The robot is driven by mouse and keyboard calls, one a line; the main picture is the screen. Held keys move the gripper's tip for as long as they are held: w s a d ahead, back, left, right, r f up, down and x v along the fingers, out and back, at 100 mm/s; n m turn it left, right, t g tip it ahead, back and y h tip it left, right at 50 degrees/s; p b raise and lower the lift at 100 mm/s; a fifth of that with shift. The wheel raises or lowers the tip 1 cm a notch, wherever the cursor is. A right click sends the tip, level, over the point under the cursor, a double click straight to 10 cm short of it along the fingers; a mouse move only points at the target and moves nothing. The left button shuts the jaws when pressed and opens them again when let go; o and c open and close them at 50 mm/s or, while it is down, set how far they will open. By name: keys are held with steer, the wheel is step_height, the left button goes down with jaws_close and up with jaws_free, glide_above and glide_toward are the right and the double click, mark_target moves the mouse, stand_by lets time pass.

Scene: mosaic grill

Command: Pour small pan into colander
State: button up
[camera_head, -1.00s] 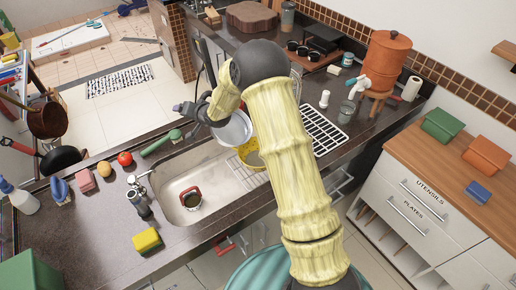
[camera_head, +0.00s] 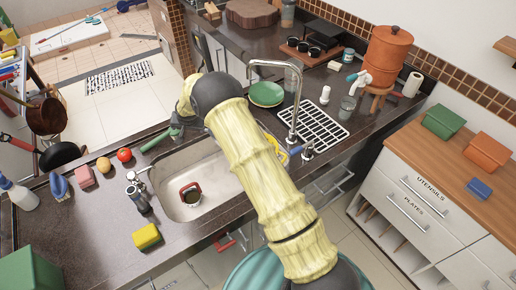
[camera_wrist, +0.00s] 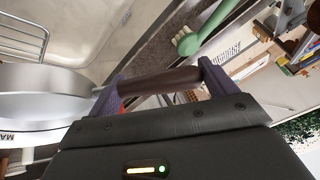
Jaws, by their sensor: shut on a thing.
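In the wrist view my gripper (camera_wrist: 160,88) is shut on the brown handle of the small pan (camera_wrist: 45,95). The pan is silver and extends to the left, cut off by the frame edge; its contents cannot be made out. In the head view my arm hides the pan and most of the gripper. A yellow thing that looks like the colander (camera_head: 278,150) shows only partly beside my arm, at the right end of the sink (camera_head: 218,178). I cannot tell how the pan stands over it.
A yellow sponge (camera_head: 146,236) and a tomato (camera_head: 124,155) lie on the counter.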

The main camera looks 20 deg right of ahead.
steer(key=shift+d+r, duration=0.1)
steer(key=shift+r, duration=0.15)
steer(key=shift+r+p, duration=0.6)
steer(key=shift+r, duration=1.3)
